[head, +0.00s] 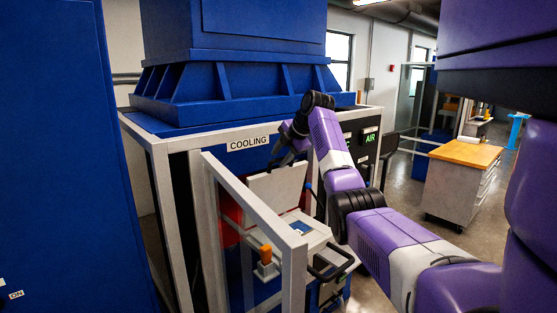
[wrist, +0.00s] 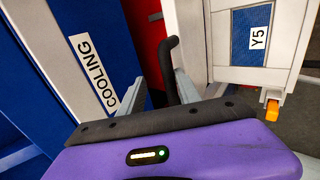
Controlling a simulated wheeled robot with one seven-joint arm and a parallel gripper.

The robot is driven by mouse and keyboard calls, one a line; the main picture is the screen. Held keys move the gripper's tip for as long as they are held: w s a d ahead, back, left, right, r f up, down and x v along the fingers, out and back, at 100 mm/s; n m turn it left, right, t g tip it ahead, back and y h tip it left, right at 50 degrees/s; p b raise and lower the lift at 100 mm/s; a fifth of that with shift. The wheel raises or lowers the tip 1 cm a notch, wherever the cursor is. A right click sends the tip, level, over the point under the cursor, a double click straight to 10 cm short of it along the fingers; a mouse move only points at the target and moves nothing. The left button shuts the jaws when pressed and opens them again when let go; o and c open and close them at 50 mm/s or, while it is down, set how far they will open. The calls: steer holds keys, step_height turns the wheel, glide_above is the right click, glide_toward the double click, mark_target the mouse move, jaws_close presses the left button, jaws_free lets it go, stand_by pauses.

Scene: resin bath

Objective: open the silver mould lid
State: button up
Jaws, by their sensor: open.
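The silver mould lid (head: 278,192) is a pale grey panel standing raised and steep at the back of a pale mould base (head: 318,236). It also shows in the wrist view (wrist: 190,38), with a black bar handle (wrist: 168,58) along its edge. My gripper (head: 282,158) is at the lid's upper edge. In the wrist view my gripper (wrist: 156,92) has its fingers apart, with the handle in the gap, closer to the right finger. I cannot tell whether a finger touches it.
A pale frame post (head: 294,272) and rail stand in front of the mould. A black handle (head: 331,264) sticks out at the mould's front, and an orange part (head: 265,255) is left of it. The blue COOLING machine (head: 245,110) rises behind.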

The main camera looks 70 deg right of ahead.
steer(key=b+v, duration=0.1)
steer(key=v, duration=0.5)
steer(key=shift+r+b, duration=0.3)
steer(key=shift+r, duration=0.05)
steer(key=shift+s, duration=0.1)
